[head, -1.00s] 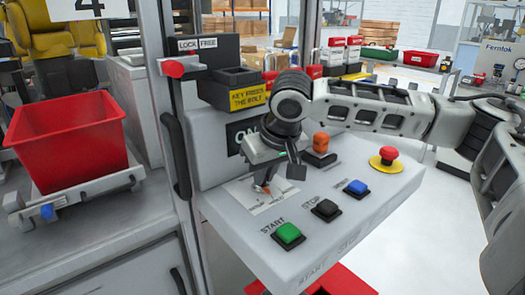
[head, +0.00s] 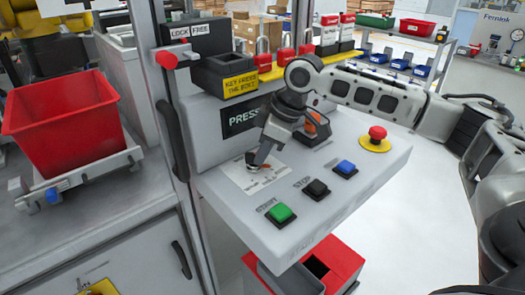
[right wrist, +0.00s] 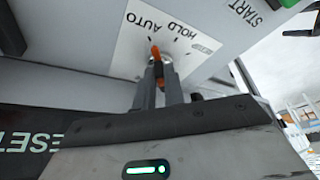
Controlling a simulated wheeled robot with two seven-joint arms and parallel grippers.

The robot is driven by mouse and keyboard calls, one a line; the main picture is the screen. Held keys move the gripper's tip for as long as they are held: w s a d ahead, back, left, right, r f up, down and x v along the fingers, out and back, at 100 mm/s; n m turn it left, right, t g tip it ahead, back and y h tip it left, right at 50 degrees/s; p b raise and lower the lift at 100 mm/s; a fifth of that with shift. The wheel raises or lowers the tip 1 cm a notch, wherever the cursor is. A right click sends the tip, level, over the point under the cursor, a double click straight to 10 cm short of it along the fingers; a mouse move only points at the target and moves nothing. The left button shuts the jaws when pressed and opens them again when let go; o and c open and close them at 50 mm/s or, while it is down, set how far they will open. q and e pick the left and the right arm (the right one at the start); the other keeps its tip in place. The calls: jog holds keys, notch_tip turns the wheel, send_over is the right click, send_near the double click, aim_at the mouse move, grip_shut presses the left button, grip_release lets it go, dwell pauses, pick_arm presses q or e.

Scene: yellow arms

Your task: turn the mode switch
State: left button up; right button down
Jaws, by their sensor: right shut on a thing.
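The mode switch (head: 265,167) has an orange lever and sits on a white label plate (head: 240,177) on the sloped grey console. In the right wrist view the orange lever (right wrist: 155,50) shows between the fingertips, its tip pointing nearest the tick under AUTO; HOLD is beside it. My right gripper (head: 257,160) is shut on the lever, reaching down from above; the fingers (right wrist: 160,66) hide part of the switch. In the head view the gripper covers much of the switch. My left gripper is not in view.
Green START (head: 281,213), black STOP (head: 316,188) and blue (head: 346,167) buttons line the console front. A red emergency knob (head: 377,133) is at right. A display (head: 243,117) reads PRESS; RESET shows in the wrist view. An orange-topped control (head: 317,125) stands behind the gripper.

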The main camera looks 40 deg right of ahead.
jog(key=shift+w+d+n, duration=0.1)
jog(key=shift+n, duration=0.4)
jog(key=c, duration=1.5)
grip_release()
jog(key=shift+r, duration=0.1)
jog(key=v, duration=1.5)
jog(key=shift+d+r, duration=0.3)
jog(key=shift+r, duration=0.1)
